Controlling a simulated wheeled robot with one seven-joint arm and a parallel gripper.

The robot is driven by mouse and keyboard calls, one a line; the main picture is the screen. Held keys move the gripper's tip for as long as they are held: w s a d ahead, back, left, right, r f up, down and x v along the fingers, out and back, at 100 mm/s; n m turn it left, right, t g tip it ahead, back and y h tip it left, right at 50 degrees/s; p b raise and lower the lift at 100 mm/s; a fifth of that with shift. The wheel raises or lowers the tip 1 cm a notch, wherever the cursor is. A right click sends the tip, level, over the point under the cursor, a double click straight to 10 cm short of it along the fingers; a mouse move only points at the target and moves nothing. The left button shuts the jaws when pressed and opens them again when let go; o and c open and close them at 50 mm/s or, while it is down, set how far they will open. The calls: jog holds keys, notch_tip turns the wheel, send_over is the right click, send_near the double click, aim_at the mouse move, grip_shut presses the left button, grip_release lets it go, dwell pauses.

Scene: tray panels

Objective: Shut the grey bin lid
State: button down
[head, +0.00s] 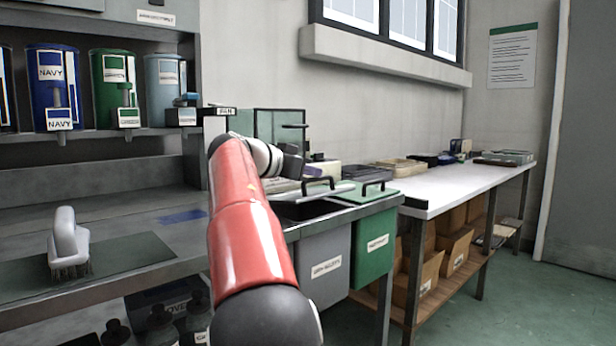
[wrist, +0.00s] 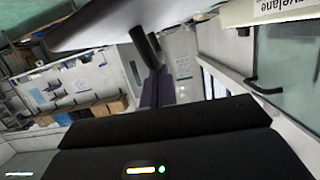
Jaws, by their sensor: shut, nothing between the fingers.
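The grey bin (head: 325,262) hangs in the bench beside a green bin, with a white label on its front. Its grey lid (head: 338,193) shows as a thin pale slab with a black bar handle (head: 318,181). The lid looks partly raised, with a dark opening below its near edge; its exact angle is hard to tell. My gripper (head: 293,165) is shut and empty, just left of and a little above the lid, apart from it as far as I can tell. My red arm hides part of the bench at left. The wrist view shows the dark gripper body close up.
The green bin (head: 374,250) with its own lid and black handle (head: 374,186) adjoins on the right. Behind stands a glass-sided box (head: 278,124). A white table (head: 465,180) with trays is at right. Open floor is at front right.

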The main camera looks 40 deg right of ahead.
aim_at(316, 195)
jog(key=f+b, duration=0.1)
jog(key=b, duration=0.1)
jog(key=s+f+m+b, duration=0.1)
jog(key=f+b, duration=0.1)
jog(key=m+b, duration=0.1)
jog(key=f+t+b, duration=0.1)
jog(key=b, duration=0.1)
jog(key=shift+s+m, duration=0.3)
jog(key=shift+m, duration=0.1)
jog(key=shift+r, duration=0.1)
jog(key=shift+r, duration=0.1)
jog(key=shift+s+d+r+p, duration=0.1)
jog(key=shift+r+p, duration=0.25)
jog(key=shift+p, duration=0.05)
jog(key=r+p, duration=0.2)
jog(key=r, duration=0.1)
jog(key=shift+s+d+r, duration=0.1)
jog(key=shift+s+r, duration=0.05)
jog(key=shift+s, duration=0.2)
jog(key=v, duration=1)
jog(key=shift+w+b, duration=0.15)
jog(key=shift+b, duration=0.25)
